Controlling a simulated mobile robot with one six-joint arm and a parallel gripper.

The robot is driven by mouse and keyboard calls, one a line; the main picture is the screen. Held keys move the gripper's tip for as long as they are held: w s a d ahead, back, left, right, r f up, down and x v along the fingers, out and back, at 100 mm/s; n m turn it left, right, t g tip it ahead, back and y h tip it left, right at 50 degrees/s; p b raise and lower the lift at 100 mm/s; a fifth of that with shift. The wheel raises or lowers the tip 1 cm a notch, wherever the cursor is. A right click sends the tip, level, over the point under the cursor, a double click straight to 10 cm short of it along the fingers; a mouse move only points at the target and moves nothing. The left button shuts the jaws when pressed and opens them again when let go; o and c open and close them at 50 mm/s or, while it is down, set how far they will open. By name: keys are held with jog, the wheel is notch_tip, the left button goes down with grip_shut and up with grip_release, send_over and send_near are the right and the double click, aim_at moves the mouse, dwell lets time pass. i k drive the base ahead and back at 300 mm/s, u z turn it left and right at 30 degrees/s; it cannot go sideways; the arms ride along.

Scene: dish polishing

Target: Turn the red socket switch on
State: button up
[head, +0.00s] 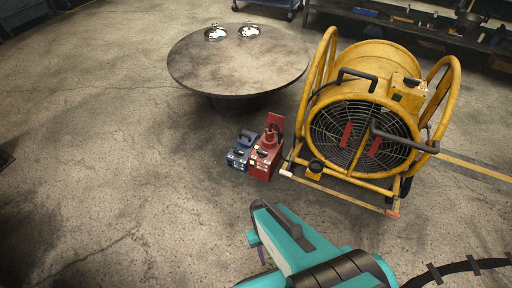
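A red socket box (264,160) stands on the concrete floor near the middle of the head view, with a red upright panel at its back. A dark plug or cable seems to sit at its top. Its switch is too small for me to tell its position. A blue socket box (240,150) stands close beside it on the left. My teal and black arm shows at the bottom, with what looks like my gripper (258,232) at its left end. It is in front of and apart from both boxes. I cannot make out its fingers clearly.
A large yellow drum fan (365,130) in a tubular frame stands just right of the red box. A round table (240,75) behind the boxes holds two shiny dishes (232,32). Shelving (440,30) lines the back right. The floor at left is clear.

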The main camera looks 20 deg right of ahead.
aim_at(261, 155)
jog(key=u, duration=0.7)
jog(key=i, duration=1.1)
jog(key=u, duration=0.2)
